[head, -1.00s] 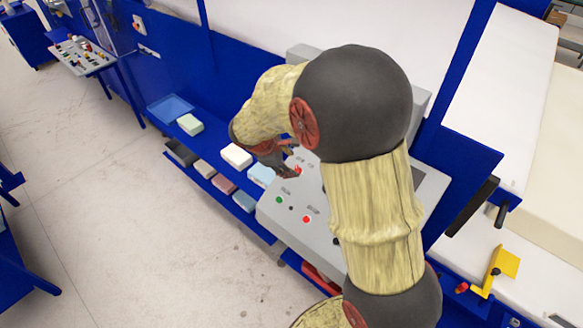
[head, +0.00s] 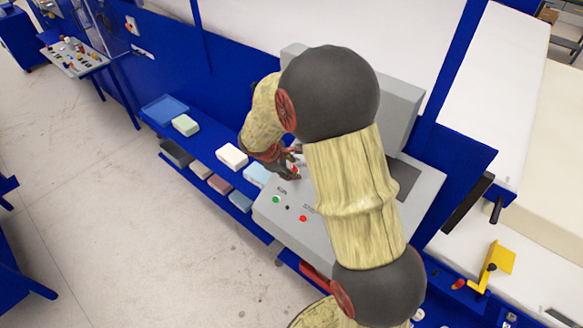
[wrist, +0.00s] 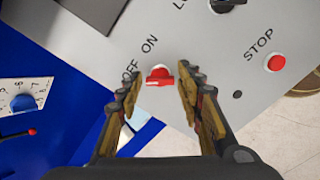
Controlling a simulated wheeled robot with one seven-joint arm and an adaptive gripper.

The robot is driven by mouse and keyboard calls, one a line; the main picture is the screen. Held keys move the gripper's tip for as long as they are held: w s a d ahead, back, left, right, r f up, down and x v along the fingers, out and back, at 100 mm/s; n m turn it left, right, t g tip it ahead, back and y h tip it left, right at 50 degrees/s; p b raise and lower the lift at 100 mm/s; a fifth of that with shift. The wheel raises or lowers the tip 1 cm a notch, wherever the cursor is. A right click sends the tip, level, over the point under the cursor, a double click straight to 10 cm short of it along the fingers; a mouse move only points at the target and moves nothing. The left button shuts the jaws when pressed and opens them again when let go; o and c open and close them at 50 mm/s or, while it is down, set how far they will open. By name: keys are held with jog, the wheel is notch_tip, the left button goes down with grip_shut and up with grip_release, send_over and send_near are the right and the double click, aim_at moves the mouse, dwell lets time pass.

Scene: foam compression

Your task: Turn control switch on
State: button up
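The control switch (wrist: 159,75) is a red knob with a bar handle on a sloped grey panel (head: 266,212). In the wrist view, OFF is printed to its left and ON above it. The bar lies about level in the picture; I cannot tell which label it points to. My gripper (wrist: 160,80) is open, with one finger on each side of the knob. Small gaps show between knob and fingers, and I see no clear contact. In the head view my gripper (head: 291,168) is low over the panel and partly hides the switch area.
A red STOP button (wrist: 275,62), a black knob (wrist: 222,5) and a dark screen (head: 403,180) are on the panel. A green button (head: 276,199) shows in the head view. A blue shelf (head: 208,147) holds foam blocks at left. Open floor lies below left.

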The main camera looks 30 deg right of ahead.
jog(key=c, duration=0.8)
jog(key=shift+f+m+b, duration=0.1)
jog(key=shift+m+b, duration=0.3)
jog(key=shift+b, duration=0.25)
jog(key=m+b, duration=0.3)
jog(key=b, duration=0.1)
jog(key=shift+f, duration=0.2)
jog(key=m+b, duration=0.4)
jog(key=b, duration=0.2)
jog(key=m+b, duration=0.4)
jog(key=shift+a, duration=0.1)
jog(key=m+b, duration=0.4)
jog(key=shift+r, duration=0.15)
